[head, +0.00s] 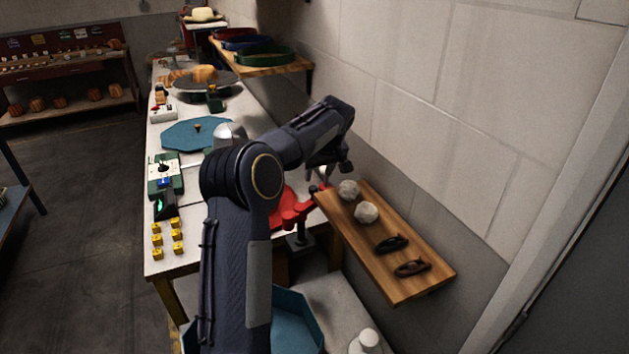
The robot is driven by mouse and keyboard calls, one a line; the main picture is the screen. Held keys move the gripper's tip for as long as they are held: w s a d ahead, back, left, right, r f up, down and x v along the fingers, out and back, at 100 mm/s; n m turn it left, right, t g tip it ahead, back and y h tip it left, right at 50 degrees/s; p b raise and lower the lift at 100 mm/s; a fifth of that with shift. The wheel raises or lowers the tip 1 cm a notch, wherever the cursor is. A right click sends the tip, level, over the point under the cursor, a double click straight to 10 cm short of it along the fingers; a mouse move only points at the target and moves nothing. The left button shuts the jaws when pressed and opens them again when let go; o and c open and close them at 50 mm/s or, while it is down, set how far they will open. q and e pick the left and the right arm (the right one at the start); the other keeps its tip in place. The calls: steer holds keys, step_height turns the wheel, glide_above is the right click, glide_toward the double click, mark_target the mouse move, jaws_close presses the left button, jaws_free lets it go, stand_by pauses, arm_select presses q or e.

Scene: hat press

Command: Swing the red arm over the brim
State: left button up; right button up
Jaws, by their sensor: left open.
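The red arm (289,208) shows beside the right edge of the long worktable, partly hidden behind my own arm. Its right end is near the wooden wall shelf. My left gripper (322,172) points down just above and behind that end, near the shelf's far corner. It is open, and I see nothing held in it. I cannot tell whether it touches the red arm. No hat brim shows clearly near the red arm; my arm covers that part of the table. My right gripper is out of view.
The wooden shelf (405,268) holds two pale lumps (357,201) and two dark tools (402,256). The stone wall stands close on the right. The worktable (183,258) bears a teal octagonal plate (180,135), control boxes and yellow blocks (166,239). A teal bin (297,318) sits below.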

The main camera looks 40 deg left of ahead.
mark_target(313, 188)
arm_select(q)
steer(key=shift+p+x, duration=0.85)
steer(key=shift+x, duration=3)
steer(key=shift+a, duration=0.1)
steer(key=shift+c, duration=0.2)
steer(key=shift+r, duration=0.1)
jaws_close()
